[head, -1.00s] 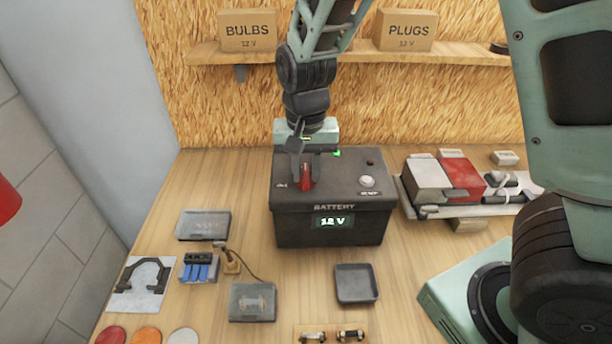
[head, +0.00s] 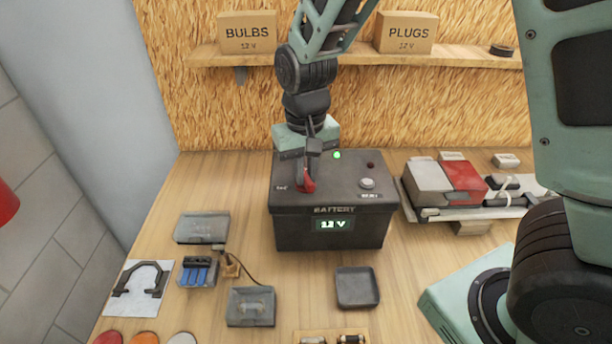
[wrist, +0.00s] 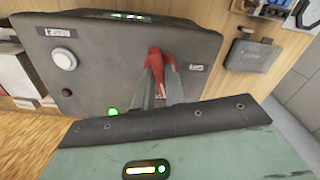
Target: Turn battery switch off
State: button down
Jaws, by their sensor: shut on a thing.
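The black battery box (head: 290,228) stands on the wooden bench, with a lit 12 V display (head: 333,225) on its front. The red battery switch handle (head: 308,184) is on the left of its top. My gripper (head: 306,182) reaches down from behind and is shut on the red handle, partly hiding it. In the wrist view the red handle (wrist: 154,60) sits between my fingers (wrist: 160,82). A green light (head: 337,155) glows on the box top; it also shows in the wrist view (wrist: 112,112).
A white round button (head: 367,183) and a dark red lamp (head: 370,165) are on the box's right. Trays, a blue fuse block (head: 198,272) and a wire lie at front left. A red and white block (head: 447,184) stands to the right. A shelf with boxes is behind.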

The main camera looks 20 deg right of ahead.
jog(key=shift+n, duration=0.7)
jog(key=n, duration=0.2)
jog(key=shift+n, duration=0.3)
jog(key=n, duration=0.2)
jog(key=shift+n, duration=0.3)
